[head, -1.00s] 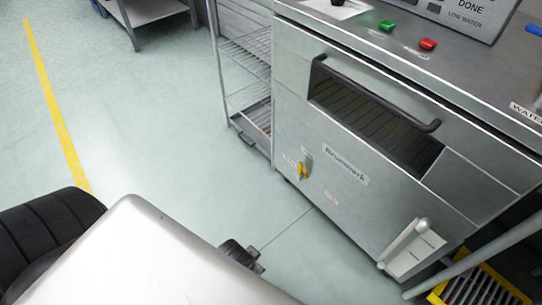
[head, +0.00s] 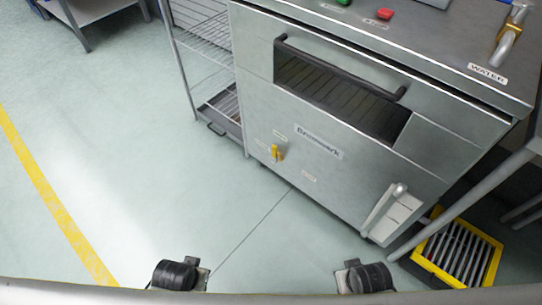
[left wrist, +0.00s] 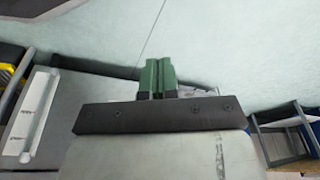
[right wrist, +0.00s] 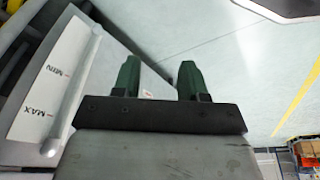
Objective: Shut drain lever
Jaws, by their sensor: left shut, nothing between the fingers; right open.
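The drain lever (head: 277,153) is a small yellow handle low on the left side of the steel machine's front panel (head: 340,185), left of the brand label. It looks roughly upright, with small labels around it too small to read. My left gripper (left wrist: 157,76) shows in the left wrist view with its green fingers together and nothing between them. My right gripper (right wrist: 157,77) shows in the right wrist view with its green fingers apart and empty. I cannot make out either gripper's fingers in the head view, and the lever is not seen in the wrist views.
A black bar handle (head: 340,68) crosses the machine's upper front. A level gauge (head: 392,212) is at its lower right, near a yellow-framed grate (head: 457,252). A wire rack (head: 207,72) stands to the left. The floor in front of the machine is clear.

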